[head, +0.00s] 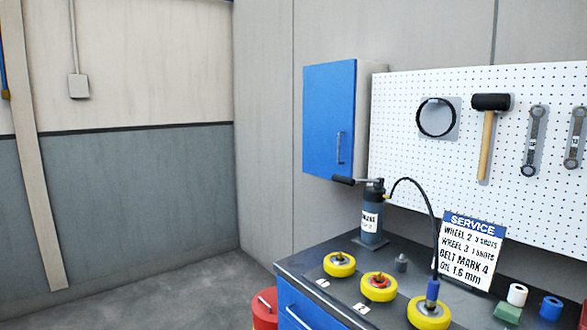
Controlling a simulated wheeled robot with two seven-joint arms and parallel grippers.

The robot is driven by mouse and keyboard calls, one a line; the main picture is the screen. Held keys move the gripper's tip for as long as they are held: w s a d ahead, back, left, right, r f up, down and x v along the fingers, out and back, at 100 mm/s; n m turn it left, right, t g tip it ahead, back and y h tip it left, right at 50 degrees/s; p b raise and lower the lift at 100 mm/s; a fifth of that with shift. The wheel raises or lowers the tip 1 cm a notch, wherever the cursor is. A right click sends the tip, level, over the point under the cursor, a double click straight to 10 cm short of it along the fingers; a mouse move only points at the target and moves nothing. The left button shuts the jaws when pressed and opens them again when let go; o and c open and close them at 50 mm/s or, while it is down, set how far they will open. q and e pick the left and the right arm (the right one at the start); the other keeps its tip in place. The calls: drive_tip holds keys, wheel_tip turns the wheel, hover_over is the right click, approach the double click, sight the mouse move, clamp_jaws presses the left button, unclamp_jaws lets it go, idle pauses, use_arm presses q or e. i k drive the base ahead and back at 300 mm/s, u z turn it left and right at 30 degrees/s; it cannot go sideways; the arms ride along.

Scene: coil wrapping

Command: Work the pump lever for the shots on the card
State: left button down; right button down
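The grease pump (371,215) is a dark grey cylinder with a white label, standing upright at the back of the bench. Its lever (345,181) sticks out to the left from the top, with a black grip, roughly level. A black hose (425,200) arches from the pump to a blue coupler (433,289) on the front yellow wheel (425,316). Two more yellow wheels stand left of it, one rear (339,265) and one with a red hub (379,288). The service card (469,252) lists shots for wheels 2 and 3; its shot digits are hard to read. Neither gripper shows.
The dark bench top (318,250) has blue drawers below. A blue cabinet door (330,118) hangs above the lever. A white pegboard (400,85) holds a mallet (487,135) and wrenches. Small rolls (517,294), a green block (507,313) and a red container (264,312) are near.

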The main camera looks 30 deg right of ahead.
sight(347, 181)
drive_tip(key=z, duration=0.3)
drive_tip(key=i, duration=0.95)
drive_tip(key=z, duration=1.1)
drive_tip(key=i, duration=0.25)
drive_tip(key=z, duration=0.1)
